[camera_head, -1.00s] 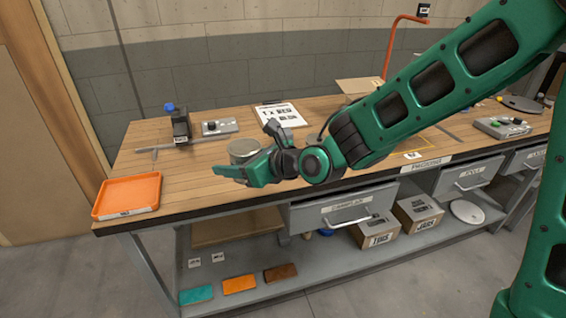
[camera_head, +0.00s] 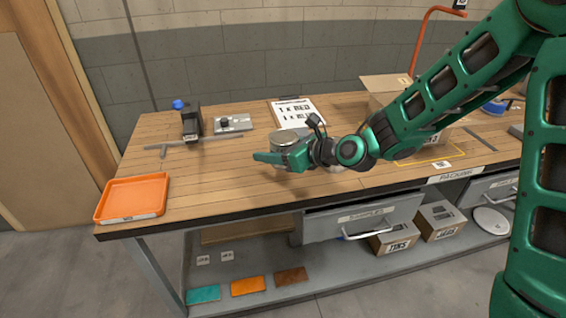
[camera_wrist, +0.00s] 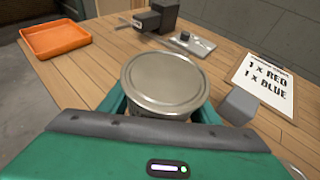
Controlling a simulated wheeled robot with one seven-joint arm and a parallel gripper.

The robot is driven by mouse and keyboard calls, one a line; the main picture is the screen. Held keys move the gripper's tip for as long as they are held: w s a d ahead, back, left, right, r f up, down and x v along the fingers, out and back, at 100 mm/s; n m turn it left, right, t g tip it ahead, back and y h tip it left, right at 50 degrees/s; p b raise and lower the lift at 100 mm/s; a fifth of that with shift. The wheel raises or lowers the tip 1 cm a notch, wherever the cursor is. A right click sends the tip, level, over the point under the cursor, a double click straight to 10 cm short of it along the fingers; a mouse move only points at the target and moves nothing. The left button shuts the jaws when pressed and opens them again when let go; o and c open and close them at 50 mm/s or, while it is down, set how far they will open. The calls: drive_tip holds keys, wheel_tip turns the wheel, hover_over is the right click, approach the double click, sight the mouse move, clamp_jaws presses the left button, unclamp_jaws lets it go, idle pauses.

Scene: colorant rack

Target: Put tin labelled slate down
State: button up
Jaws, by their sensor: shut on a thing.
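A round metal tin (camera_head: 284,138) with a plain silver lid is between the fingers of my gripper (camera_head: 274,160). In the wrist view the tin (camera_wrist: 165,82) is upright, its lid facing up, with the green fingers on either side of it. My gripper is shut on it. The tin is over the wooden workbench (camera_head: 225,180); I cannot tell whether its base touches the top. Its label is not visible, as the gripper hides much of its side.
An orange tray (camera_head: 133,197) sits at the bench's left front corner. An open cardboard box (camera_head: 387,90) stands right. Bare bench lies between tray and tin.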

drive_tip(key=w+d+f, duration=0.2)
drive_tip(key=shift+w+d, duration=0.2)
drive_tip(key=shift+w, duration=0.1)
drive_tip(key=shift+f, duration=2.05)
drive_tip(key=shift+f, duration=0.1)
drive_tip(key=o, duration=1.1)
drive_tip(key=shift+s+d+r, duration=0.1)
drive_tip(key=shift+d+r, duration=0.05)
drive_tip(key=shift+r, duration=0.05)
drive_tip(key=v, duration=1.1)
drive_tip(key=shift+s+d, duration=0.2)
drive_tip(key=shift+s, duration=0.1)
